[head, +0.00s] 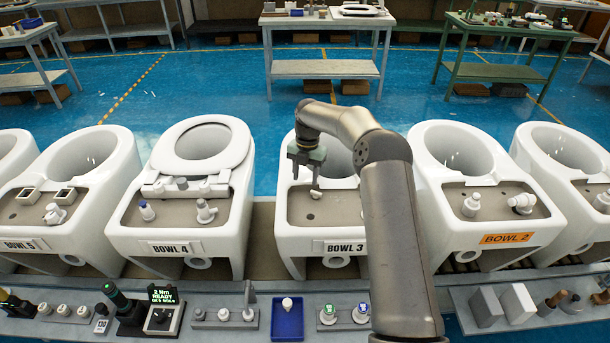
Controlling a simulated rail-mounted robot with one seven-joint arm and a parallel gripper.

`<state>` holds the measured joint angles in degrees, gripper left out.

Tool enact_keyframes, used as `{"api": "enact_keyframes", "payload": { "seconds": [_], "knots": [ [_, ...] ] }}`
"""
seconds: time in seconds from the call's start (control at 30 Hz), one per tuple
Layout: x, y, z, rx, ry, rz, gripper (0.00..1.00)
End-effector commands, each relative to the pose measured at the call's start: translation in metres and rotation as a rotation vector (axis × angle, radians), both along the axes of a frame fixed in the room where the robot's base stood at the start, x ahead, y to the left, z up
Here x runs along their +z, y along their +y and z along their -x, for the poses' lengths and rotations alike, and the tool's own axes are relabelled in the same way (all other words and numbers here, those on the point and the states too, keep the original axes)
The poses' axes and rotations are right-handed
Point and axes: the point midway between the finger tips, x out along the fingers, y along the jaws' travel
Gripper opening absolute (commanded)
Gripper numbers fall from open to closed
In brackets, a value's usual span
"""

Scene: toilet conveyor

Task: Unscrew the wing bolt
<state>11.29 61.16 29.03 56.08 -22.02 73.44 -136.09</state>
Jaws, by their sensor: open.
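My gripper (306,173) is open over the rear deck of the toilet labelled BOWL 3 (299,237), its fingers pointing down. A small pale fitting (316,193), which looks like the wing bolt, stands on the grey deck just below the right finger. It is too small to tell its wings or whether a finger touches it. My arm hides the right part of BOWL 3 and its deck.
A front shelf holds a blue tray (275,329) with a white piece, a lit display unit (163,313), and several small fittings.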

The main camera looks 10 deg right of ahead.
Motion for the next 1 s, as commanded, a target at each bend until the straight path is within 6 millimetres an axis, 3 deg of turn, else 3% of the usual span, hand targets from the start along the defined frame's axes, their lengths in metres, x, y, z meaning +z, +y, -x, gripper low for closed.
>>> {"api": "enact_keyframes", "payload": {
  "seconds": [0.3, 0.53, 0.8, 1.0],
  "knots": [
    [0.000, -0.011, -0.009, -0.335, -0.001, 0.001, 0.47],
    [0.000, -0.014, -0.011, -0.452, -0.002, 0.001, 0.47],
    [-0.001, -0.026, -0.014, -0.752, -0.002, 0.001, 0.47],
    [0.000, -0.029, -0.015, -0.840, -0.001, 0.000, 0.47]
  ]
}}
